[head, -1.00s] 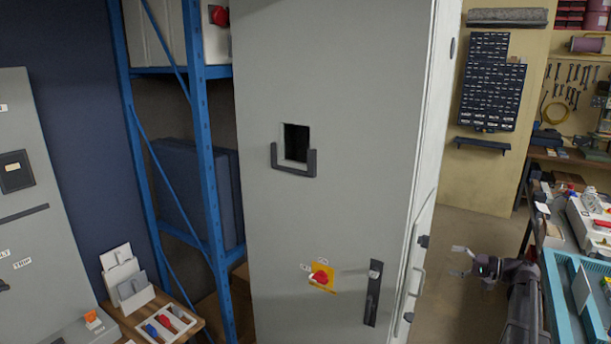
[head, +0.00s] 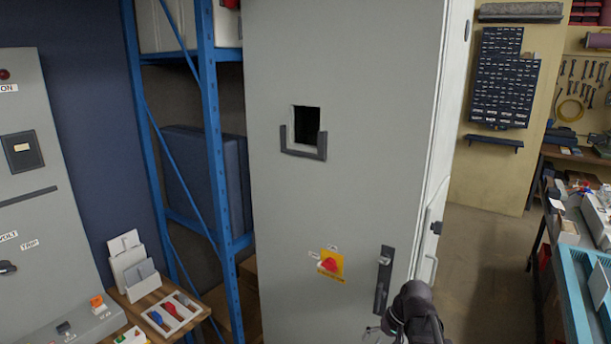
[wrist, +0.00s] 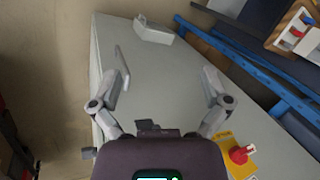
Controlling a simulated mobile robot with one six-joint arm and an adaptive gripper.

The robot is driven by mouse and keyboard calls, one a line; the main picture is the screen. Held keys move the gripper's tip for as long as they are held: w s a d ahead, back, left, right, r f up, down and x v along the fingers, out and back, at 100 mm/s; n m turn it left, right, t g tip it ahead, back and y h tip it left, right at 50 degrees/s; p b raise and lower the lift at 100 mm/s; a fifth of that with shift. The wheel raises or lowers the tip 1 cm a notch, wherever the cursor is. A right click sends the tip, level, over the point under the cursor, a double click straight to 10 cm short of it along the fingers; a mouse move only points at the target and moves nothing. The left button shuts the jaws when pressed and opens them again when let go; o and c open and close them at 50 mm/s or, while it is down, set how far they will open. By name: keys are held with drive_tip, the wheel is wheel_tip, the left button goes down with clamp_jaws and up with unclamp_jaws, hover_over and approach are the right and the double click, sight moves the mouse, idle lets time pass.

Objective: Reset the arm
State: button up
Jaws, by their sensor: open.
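My gripper (wrist: 165,88) is open in the wrist view, its two grey fingers spread wide with nothing between them. It is in front of the tall grey cabinet (wrist: 180,75). In the head view, my dark wrist covers the cabinet's lower right part, and only a bit of the gripper (head: 372,331) shows at the bottom. The cabinet (head: 350,190) has a square opening (head: 307,126) with a dark U-shaped bracket around its lower edge. A red rotary switch (head: 330,265) on a yellow plate and a black handle (head: 383,280) are lower down.
A blue shelf rack (head: 212,150) stands left of the cabinet. A wooden table with a tray (head: 172,314) of coloured tools is at the lower left. A workbench with a light-blue tray (head: 580,295) is at the right. Open floor (head: 490,250) lies between cabinet and workbench.

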drive_tip(key=s+a+f+n+h+b, duration=0.1)
drive_tip(key=s+a+f+n+h, duration=0.1)
drive_tip(key=s, duration=0.4)
drive_tip(key=shift+s+a+f+h, duration=0.2)
drive_tip(key=shift+f+h, duration=0.5)
drive_tip(key=shift+h, duration=0.5)
